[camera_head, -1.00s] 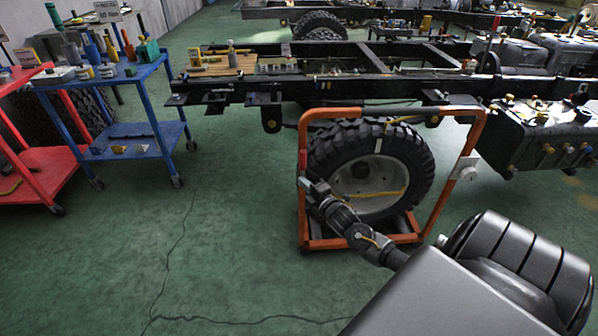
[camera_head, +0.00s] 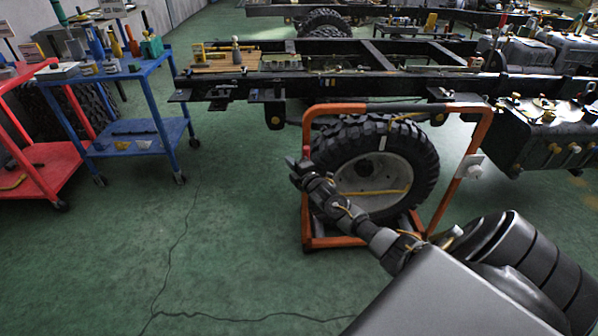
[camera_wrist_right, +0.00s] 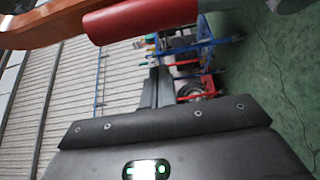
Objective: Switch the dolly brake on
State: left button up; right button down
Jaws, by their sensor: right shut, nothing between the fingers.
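The dolly is an orange tube frame (camera_head: 390,108) around a large black tyre with a pale hub (camera_head: 372,180). It stands beside the truck chassis in the head view. My right gripper (camera_head: 294,168) is at the dolly's left post, shut and empty. In the right wrist view a red cylindrical grip (camera_wrist_right: 140,18), which looks like the brake lever's handle, lies across the top, near an orange bar (camera_wrist_right: 40,25). The shut fingers (camera_wrist_right: 155,85) show below the grip in that picture; I cannot tell whether they touch it. My left gripper is out of view.
A blue cart (camera_head: 125,145) with bottles and tools and a red cart (camera_head: 40,172) stand at the left. The black chassis rail (camera_head: 380,82) runs behind the dolly. Green floor (camera_head: 230,240) is clear to the left.

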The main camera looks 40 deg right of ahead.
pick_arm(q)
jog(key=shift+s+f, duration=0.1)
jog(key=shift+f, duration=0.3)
pick_arm(e)
jog(key=s+d, duration=0.2)
jog(key=d, duration=0.1)
jog(key=shift+d, duration=0.25)
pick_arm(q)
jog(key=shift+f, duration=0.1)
pick_arm(e)
jog(key=shift+d, duration=0.1)
